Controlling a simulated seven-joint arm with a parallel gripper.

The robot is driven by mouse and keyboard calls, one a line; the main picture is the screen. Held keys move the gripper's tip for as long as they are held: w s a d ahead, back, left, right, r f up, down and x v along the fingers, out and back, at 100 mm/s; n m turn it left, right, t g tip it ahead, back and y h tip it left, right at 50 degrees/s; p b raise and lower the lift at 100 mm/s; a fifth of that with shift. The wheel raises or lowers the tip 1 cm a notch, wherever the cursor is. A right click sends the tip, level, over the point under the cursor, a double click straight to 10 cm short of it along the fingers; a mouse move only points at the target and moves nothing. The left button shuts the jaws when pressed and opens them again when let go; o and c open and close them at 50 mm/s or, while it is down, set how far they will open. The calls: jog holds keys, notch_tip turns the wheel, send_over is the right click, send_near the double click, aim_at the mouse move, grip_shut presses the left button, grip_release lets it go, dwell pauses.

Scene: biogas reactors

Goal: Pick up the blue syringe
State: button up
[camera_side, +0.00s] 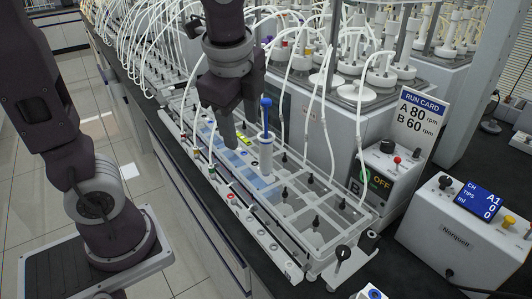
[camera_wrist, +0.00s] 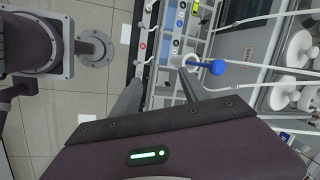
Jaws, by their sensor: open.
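The blue syringe (camera_side: 266,150) has a pale barrel and a blue plunger with a wide blue cap. It stands upright in the long clear rack (camera_side: 325,252), near the rack's middle. In the wrist view its blue top (camera_wrist: 217,67) shows just beyond the tip of the right-hand finger. My gripper (camera_side: 240,130) is open and points down, just left of the syringe in the side view. In the wrist view nothing is seen held between the fingers of my gripper (camera_wrist: 161,72). The syringe's lower end is hidden in the rack.
White tubes (camera_side: 330,150) arch over the rack close to the syringe. A grey control box reading OFF (camera_side: 380,176) and a run card (camera_side: 415,112) stand to the right. A Norquell box (camera_side: 455,235) is at far right. Tiled floor lies left of the bench.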

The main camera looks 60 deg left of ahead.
aim_at(266, 100)
jog(key=w+f+m, duration=0.1)
jog(key=w+m, duration=0.1)
jog(key=w+f+m+y, duration=0.1)
jog(key=w+m, duration=0.1)
jog(key=w+f+m+g, duration=0.1)
jog(key=w+m, duration=0.2)
jog(key=shift+a+f, duration=0.1)
jog(key=shift+f, duration=0.2)
jog(key=shift+m, duration=0.4)
jog(key=x, duration=0.3)
jog(key=a+x, duration=0.1)
jog(key=x, duration=0.3)
jog(key=shift+w+a+r, duration=0.1)
jog(key=shift+w+a, duration=0.05)
jog(key=shift+y, duration=0.3)
grip_shut()
notch_tip(266, 100, up, 10)
jog(key=shift+r, duration=0.1)
jog(key=shift+r, duration=0.1)
jog(key=shift+r, duration=1.35)
